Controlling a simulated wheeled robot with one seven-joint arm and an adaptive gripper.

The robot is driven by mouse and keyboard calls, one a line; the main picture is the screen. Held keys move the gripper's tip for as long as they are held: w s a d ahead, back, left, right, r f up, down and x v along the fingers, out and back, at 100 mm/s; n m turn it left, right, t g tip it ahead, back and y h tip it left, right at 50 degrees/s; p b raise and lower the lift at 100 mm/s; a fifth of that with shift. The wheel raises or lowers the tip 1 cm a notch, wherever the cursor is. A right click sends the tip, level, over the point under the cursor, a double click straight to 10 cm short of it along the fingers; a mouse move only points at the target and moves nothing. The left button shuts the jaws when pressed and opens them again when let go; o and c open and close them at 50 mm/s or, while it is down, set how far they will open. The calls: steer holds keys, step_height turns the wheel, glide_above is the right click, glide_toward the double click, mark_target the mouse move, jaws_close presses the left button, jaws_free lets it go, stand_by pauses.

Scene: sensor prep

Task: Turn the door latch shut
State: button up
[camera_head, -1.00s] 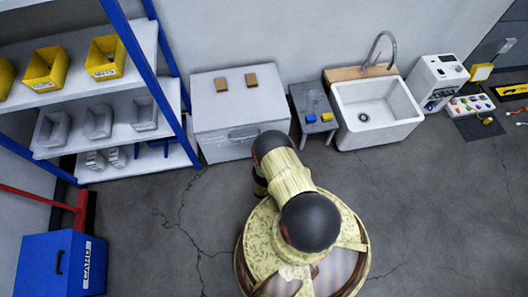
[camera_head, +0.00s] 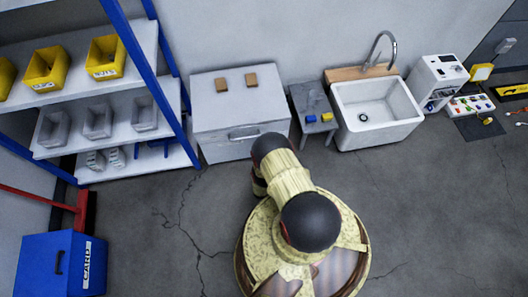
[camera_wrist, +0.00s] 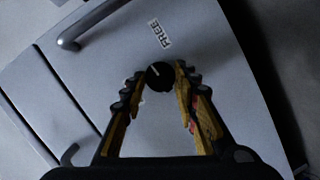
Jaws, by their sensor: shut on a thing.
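The latch is a round black knob (camera_wrist: 159,76) on a pale grey door panel (camera_wrist: 215,65) in the wrist view. A short light mark on its face slants toward the upper left. A white label reading "FREE" (camera_wrist: 160,33) is just above the knob. My gripper (camera_wrist: 158,78) has one finger on each side of the knob and is shut on it. In the head view my own arm hides the gripper and the knob.
A metal bar handle (camera_wrist: 90,25) sticks out at the upper left of the wrist view, with another handle (camera_wrist: 70,155) at lower left. In the head view, a white cabinet (camera_head: 215,115), a small grey table (camera_head: 306,97) and a sink (camera_head: 375,110) line the wall.

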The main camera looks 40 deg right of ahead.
steer(key=shift+a+f+n+h, duration=0.15)
steer(key=shift+n+h, duration=0.2)
steer(key=shift+n, duration=0.65)
steer(key=shift+d+f+n+h, duration=0.1)
steer(key=shift+n+h, duration=0.25)
steer(key=shift+n, duration=0.65)
steer(key=o, duration=1.1)
steer(key=shift+r, duration=0.2)
